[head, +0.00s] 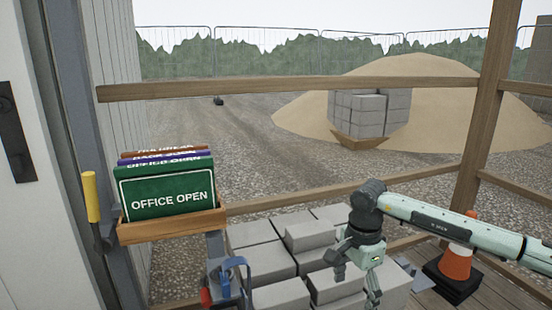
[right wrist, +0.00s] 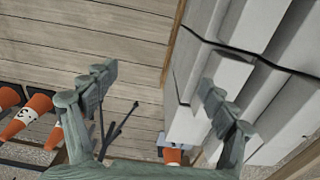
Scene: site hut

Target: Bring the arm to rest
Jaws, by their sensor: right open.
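My right arm (head: 455,222) reaches in from the right in the head view. Its gripper (head: 357,286) points down over the stacked grey blocks (head: 262,262), open and empty. In the right wrist view the two fingers of the gripper (right wrist: 155,85) stand wide apart with nothing between them. I cannot tell the exact gap between gripper and blocks. My left gripper is not in view.
A wooden tray (head: 170,228) holds several signs, the front one a green OFFICE OPEN sign (head: 168,190). A blue object (head: 232,268) is below it. An orange cone (head: 457,262) stands right, beneath my arm. Wooden rails (head: 300,88) cross ahead.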

